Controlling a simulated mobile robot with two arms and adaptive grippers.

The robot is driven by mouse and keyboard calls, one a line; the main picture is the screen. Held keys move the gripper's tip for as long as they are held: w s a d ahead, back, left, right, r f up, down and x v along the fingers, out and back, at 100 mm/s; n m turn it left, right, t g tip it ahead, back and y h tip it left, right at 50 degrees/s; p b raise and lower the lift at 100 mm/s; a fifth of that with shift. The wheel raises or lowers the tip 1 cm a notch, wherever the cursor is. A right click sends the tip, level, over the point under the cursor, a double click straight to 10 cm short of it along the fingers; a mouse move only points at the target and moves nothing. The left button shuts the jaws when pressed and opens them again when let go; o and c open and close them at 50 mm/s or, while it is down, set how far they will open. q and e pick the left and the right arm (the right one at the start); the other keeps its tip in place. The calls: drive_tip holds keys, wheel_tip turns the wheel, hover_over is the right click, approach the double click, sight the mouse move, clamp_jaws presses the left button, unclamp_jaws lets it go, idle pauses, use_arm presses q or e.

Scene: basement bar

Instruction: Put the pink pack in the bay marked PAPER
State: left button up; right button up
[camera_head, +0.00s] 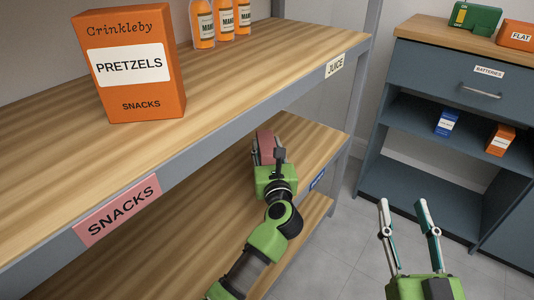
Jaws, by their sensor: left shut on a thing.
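My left gripper (267,152) reaches over the middle shelf (312,139) of the rack, below the top board. It is shut on the pink pack (265,139), which shows only in part behind the fingers. I cannot tell whether the pack touches the shelf. A small blue label (317,180) is on this shelf's front edge at the right; its text is too small to read. I see no readable PAPER mark. My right gripper (402,203) is open and empty over the floor at the lower right.
The top board (235,88) carries an orange pretzels box (130,65) and several orange bottles (223,18), with SNACKS (117,212) and JUICE (335,66) labels. A blue-grey cabinet (425,64) stands at the right with small boxes. Grey floor (350,238) lies between.

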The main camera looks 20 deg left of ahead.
use_arm(q)
drive_tip(key=shift+f, duration=0.7)
use_arm(e)
drive_tip(key=shift+s+a+r+t+y, duration=0.15)
drive_tip(key=shift+s+r+t, duration=0.1)
drive_tip(key=shift+r, duration=0.3)
drive_tip(key=shift+s+d+r+t+y, duration=0.1)
drive_tip(key=shift+r+t, duration=0.2)
drive_tip(key=shift+r, duration=0.3)
drive_tip(key=shift+s+a+r+t+y, duration=0.15)
drive_tip(key=shift+s+r+t, duration=0.1)
drive_tip(key=shift+r, duration=0.3)
drive_tip(key=shift+d, duration=0.1)
use_arm(q)
drive_tip(key=shift+f+b, duration=0.15)
drive_tip(key=shift+b, duration=0.15)
drive_tip(key=o, duration=1.3)
use_arm(e)
drive_tip(key=shift+r, duration=0.3)
